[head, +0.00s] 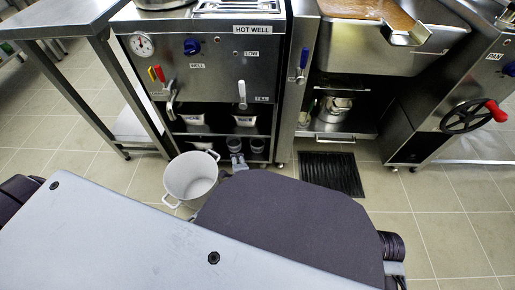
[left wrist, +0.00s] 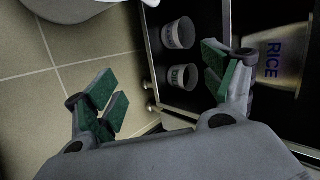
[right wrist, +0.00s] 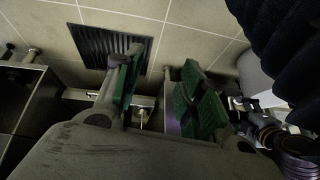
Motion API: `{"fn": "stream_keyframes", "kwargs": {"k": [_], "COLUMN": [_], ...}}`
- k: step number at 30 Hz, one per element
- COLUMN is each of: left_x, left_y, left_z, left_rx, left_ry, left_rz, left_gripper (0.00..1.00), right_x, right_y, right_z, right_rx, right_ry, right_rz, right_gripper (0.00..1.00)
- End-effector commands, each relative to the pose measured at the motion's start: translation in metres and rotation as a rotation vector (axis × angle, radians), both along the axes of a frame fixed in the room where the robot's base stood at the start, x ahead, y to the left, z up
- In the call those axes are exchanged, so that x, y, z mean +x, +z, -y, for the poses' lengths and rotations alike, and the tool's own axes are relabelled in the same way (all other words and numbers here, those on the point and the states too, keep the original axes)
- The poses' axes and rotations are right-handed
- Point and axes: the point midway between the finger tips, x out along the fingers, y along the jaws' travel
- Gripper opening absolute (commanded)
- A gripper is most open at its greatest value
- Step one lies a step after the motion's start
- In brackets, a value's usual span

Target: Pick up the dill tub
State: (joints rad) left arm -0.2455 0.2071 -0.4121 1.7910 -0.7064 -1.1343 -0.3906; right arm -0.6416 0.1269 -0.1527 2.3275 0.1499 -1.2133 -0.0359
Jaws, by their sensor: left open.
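Two small grey tubs with dark lettering stand on a low shelf of the hot well unit. In the left wrist view one is the upper tub (left wrist: 179,33) and the other the lower tub (left wrist: 183,77). The lettering is too small to read surely, so I cannot tell which is the dill tub. They also show in the head view as a left tub (head: 234,144) and a right tub (head: 257,145). My left gripper (left wrist: 164,86) is open and empty, in front of the tubs; it shows small in the head view (head: 238,162). My right gripper (right wrist: 160,88) is open and empty.
A white pot (head: 190,178) is on the floor left of my left gripper. The shelf edges and unit legs are close.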

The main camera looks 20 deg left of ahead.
Motion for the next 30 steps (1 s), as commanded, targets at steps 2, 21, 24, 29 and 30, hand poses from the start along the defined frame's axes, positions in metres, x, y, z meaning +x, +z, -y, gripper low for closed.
{"fn": "stream_keyframes", "kwargs": {"k": [2,21,24,29,30], "left_x": [0.014,0.097,0.106,0.116,0.118], "left_y": [-0.007,-0.058,-0.069,-0.087,-0.091], "left_z": [0.0,0.018,0.018,0.017,0.017], "left_rx": [0.098,0.893,1.02,1.213,1.253], "left_ry": [-0.079,-0.745,-0.852,-1.015,-1.051], "left_rz": [0.008,-0.015,-0.034,-0.072,-0.081], "left_gripper": [0.83,0.83,0.83,0.83,0.83], "right_x": [0.0,-0.003,-0.004,-0.005,-0.005], "right_y": [-0.004,-0.032,-0.036,-0.042,-0.043], "right_z": [-0.004,-0.036,-0.04,-0.045,-0.046], "right_rx": [0.017,0.153,0.17,0.2,0.205], "right_ry": [0.003,-0.004,-0.01,-0.02,-0.023], "right_rz": [0.011,0.095,0.108,0.126,0.131], "right_gripper": [0.4,0.4,0.4,0.4,0.4]}}
